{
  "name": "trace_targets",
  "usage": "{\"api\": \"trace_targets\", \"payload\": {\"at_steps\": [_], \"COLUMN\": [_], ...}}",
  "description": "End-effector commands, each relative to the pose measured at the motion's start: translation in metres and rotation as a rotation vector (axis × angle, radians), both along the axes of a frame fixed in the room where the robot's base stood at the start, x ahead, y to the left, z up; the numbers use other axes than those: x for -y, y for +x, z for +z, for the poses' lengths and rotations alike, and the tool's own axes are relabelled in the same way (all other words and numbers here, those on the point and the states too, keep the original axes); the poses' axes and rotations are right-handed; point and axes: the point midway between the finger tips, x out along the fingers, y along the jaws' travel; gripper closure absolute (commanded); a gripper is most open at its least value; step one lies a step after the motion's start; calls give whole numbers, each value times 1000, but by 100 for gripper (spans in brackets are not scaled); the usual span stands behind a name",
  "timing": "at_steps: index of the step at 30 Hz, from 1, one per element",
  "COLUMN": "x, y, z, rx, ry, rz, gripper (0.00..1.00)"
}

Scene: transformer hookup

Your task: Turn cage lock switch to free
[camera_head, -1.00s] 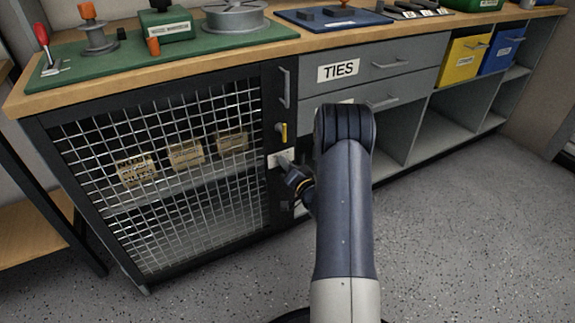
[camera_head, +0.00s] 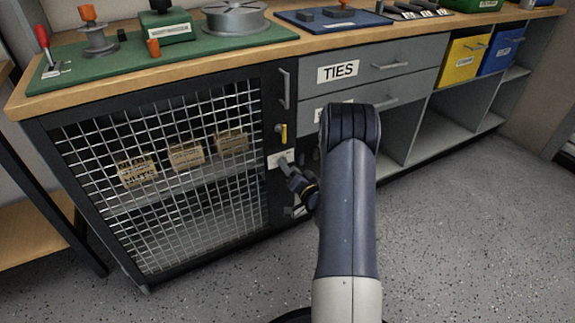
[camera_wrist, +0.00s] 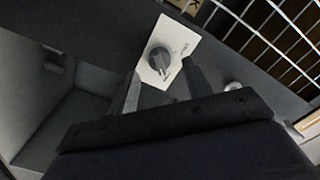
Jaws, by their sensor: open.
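The cage lock switch (camera_wrist: 160,60) is a grey round knob with a raised grip bar on a white plate (camera_wrist: 180,48), in the wrist view. The plate's printed marks are too small to read. In the head view the white plate (camera_head: 275,160) sits on the dark frame right of the mesh cage door (camera_head: 165,170); the knob cannot be made out there. My gripper (camera_wrist: 163,80) is open and empty, its two fingers on either side of the knob's lower part in the picture. I cannot tell whether they touch it. In the head view my gripper (camera_head: 288,167) is just below the plate.
A yellow latch (camera_head: 282,132) is above the plate, with a grey door handle (camera_head: 284,88) higher up. Drawers (camera_head: 385,62), one labelled TIES, are to the right. Three tan boxes (camera_head: 186,156) stand behind the mesh. The floor (camera_head: 460,240) at right is clear.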

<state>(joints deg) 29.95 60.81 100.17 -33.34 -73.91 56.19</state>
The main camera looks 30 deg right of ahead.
Motion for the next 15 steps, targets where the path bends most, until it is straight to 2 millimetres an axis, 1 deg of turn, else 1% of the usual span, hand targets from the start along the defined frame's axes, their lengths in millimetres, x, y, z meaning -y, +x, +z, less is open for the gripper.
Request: {"api": "trace_targets", "payload": {"at_steps": [1, 3, 9, 12, 15], "x": [1, 2, 3, 3, 3], "y": [-11, -26, -64, -76, -83], "z": [2, 2, 2, 1, 0], "rx": [-4, -4, -3, -3, -1], "ry": [3, 3, 2, 2, 1], "rz": [-3, -3, -1, -1, 0], "gripper": [52, 52, 52, 52, 52]}}
